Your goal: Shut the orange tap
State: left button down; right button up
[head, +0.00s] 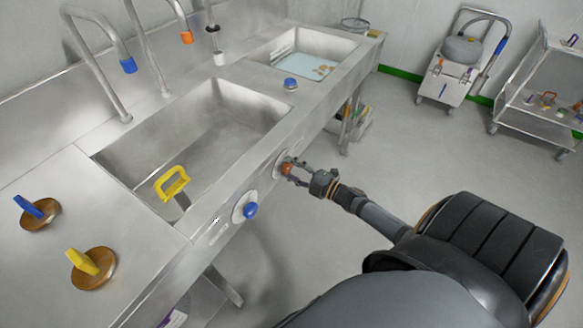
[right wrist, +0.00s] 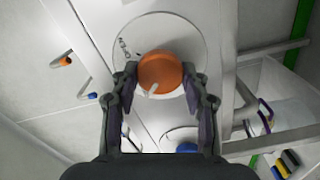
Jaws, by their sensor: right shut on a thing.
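The orange tap (head: 287,168) is a round knob on a pale disc on the front panel of the steel sink unit. In the right wrist view the orange tap (right wrist: 160,72) shows a pale pointer mark toward its lower left. My right gripper (head: 298,170) is at the knob. In the right wrist view the fingers of my right gripper (right wrist: 160,84) are closed on its left and right sides. A blue tap knob (head: 250,210) sits on the same panel to the left. My left gripper is not in view.
The sink unit has a large basin (head: 240,95) and a farther basin with bluish water. A yellow-handled tool (head: 173,183) leans in the large basin. Blue (head: 35,211) and yellow (head: 88,265) handled items lie on the left counter. Carts stand at the back right, with clear floor before them.

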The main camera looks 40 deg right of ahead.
jog(key=shift+f, duration=0.1)
dwell(0.4)
jog(key=o, duration=1.2)
jog(key=shift+c, duration=0.2)
jog(key=v, duration=1.2)
jog(key=shift+d, duration=0.1)
